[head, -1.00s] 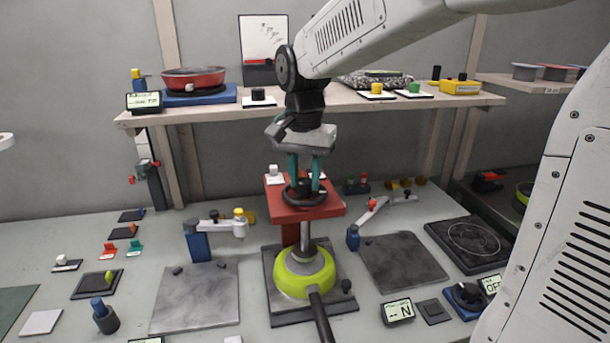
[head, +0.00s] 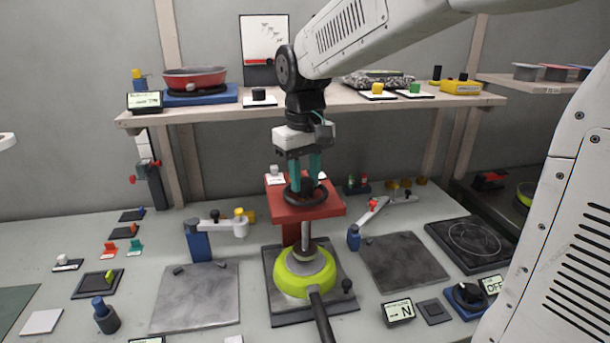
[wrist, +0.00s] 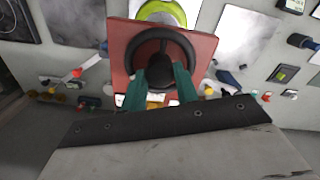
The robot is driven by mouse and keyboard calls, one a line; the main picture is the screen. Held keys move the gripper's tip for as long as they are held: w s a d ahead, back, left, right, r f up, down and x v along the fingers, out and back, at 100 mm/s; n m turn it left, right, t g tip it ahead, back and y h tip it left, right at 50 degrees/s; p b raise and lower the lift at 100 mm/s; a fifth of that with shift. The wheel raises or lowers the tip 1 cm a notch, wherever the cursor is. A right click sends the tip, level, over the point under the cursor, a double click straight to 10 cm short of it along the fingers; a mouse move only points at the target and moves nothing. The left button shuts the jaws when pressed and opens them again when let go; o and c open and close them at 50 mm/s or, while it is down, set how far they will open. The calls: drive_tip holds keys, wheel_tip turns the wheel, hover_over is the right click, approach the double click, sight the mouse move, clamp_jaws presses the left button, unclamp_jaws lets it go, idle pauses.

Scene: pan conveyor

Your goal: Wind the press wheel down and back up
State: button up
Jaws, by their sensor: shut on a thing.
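The press has a red top block (head: 283,211) with a black wheel (head: 298,195) lying flat on it. My gripper (head: 304,185) points down from above, its green fingers at the wheel. The press shaft (head: 305,236) runs down from the red block to a grey ram over a lime-green pan (head: 283,285). The ram seems to be in or just above the pan; the exact contact cannot be told.
The pan's dark handle (head: 321,320) points toward me. A small blue-and-white arm (head: 198,242) stands left of the press, and another arm (head: 354,236) stands right. A shelf (head: 225,112) crosses behind my gripper. A display reading N (head: 398,311) lies front right.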

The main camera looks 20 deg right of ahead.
sight(306, 180)
drive_tip(key=n, duration=0.5)
drive_tip(key=shift+n, duration=0.3)
drive_tip(key=n, duration=0.4)
drive_tip(key=shift+n, duration=0.7)
drive_tip(key=o, duration=1)
drive_tip(key=shift+r, duration=0.1)
wheel_tip(306, 180, up, 8)
drive_tip(key=shift+s+f, duration=0.1)
drive_tip(key=shift+f, duration=0.05)
